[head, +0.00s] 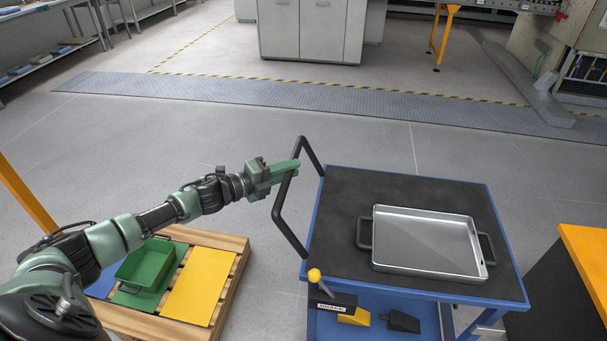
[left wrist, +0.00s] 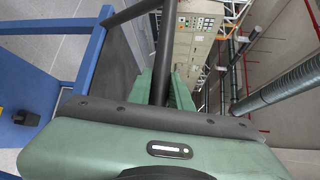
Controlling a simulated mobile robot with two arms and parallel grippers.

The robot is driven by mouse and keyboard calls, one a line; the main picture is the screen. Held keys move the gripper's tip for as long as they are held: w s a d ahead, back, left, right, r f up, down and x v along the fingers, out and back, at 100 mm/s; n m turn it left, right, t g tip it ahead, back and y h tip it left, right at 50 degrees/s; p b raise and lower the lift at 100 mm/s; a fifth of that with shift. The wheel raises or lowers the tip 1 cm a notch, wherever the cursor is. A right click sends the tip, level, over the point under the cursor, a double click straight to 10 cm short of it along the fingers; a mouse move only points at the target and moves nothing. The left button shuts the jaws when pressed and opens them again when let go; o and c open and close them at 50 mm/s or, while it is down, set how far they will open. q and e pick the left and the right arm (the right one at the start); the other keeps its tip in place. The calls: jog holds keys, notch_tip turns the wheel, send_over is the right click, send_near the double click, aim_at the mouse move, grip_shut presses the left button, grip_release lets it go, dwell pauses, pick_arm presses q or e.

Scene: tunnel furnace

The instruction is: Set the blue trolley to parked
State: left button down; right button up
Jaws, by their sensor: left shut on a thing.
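The blue trolley (head: 333,210) stands right of centre in the head view, with a black top mat and a black push handle (head: 289,238) on its left side. My left gripper (head: 287,167) is shut on the upper part of that handle. In the left wrist view the black handle bar (left wrist: 166,60) runs between the green fingers (left wrist: 163,90), and part of the blue frame (left wrist: 85,60) shows at left. A lever with a yellow knob (head: 314,275) stands at the trolley's near left corner, by a labelled black block (head: 335,300). My right gripper is not in view.
A silver tray (head: 425,240) with black handles lies on the trolley top. A wooden pallet (head: 228,262) with a green bin (head: 145,265) is at lower left. A yellow-topped black unit (head: 585,255) stands close at right. Floor beyond the trolley is clear up to the ribbed strip (head: 300,97).

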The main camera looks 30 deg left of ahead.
pick_arm(q)
jog(key=s+a+b, duration=0.3)
jog(key=a+b, duration=0.1)
jog(key=a, duration=0.8)
jog(key=shift+s+a, duration=0.25)
jog(key=shift+s, duration=0.05)
jog(key=c, duration=1.4)
grip_release()
jog(key=shift+a, duration=0.1)
jog(key=shift+o, duration=0.5)
jog(key=shift+s+a, duration=0.1)
jog(key=shift+a, duration=0.05)
jog(key=shift+s, duration=0.1)
